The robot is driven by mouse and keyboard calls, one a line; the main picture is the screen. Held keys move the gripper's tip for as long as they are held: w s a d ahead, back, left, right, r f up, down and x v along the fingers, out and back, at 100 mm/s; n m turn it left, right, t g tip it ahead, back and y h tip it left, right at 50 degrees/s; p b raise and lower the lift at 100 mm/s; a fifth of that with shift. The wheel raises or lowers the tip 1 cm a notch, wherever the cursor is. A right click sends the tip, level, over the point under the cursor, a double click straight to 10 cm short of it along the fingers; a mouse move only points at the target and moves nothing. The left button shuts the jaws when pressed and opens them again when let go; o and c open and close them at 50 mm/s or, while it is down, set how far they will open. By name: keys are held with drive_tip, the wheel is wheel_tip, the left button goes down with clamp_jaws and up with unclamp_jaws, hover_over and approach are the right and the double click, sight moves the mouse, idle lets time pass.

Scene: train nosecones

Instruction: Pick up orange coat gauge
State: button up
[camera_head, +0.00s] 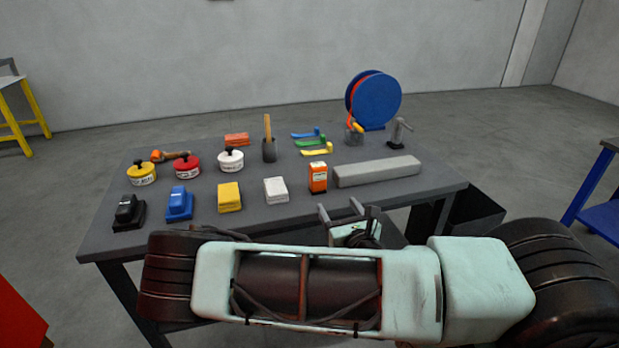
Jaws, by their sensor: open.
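My arm hides part of the table's front edge.
The grey bar (378,171) lies right of the gauge. A white block (276,190) and a yellow block (229,197) lie left. Yellow, green and blue tools (317,152) lie behind it. A blue reel (374,100) stands at the back right. Bare tabletop lies in front of the gauge.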

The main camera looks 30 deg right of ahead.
sight(320, 178)
drive_tip(key=p+x, duration=0.2)
drive_tip(key=x, duration=0.9)
drive_tip(key=shift+w+d, duration=0.1)
drive_tip(key=shift+w, duration=0.05)
drive_tip(key=x, duration=0.1)
drive_tip(key=p+x, duration=0.1)
drive_tip(key=x, duration=0.1)
drive_tip(key=p+x, duration=0.1)
drive_tip(key=shift+w+a+r, duration=0.2)
drive_tip(key=shift+w+r, duration=0.15)
drive_tip(key=shift+w, duration=0.05)
drive_tip(key=shift+w+d+f, duration=0.1)
drive_tip(key=shift+w, duration=0.3)
drive_tip(key=c, duration=1.2)
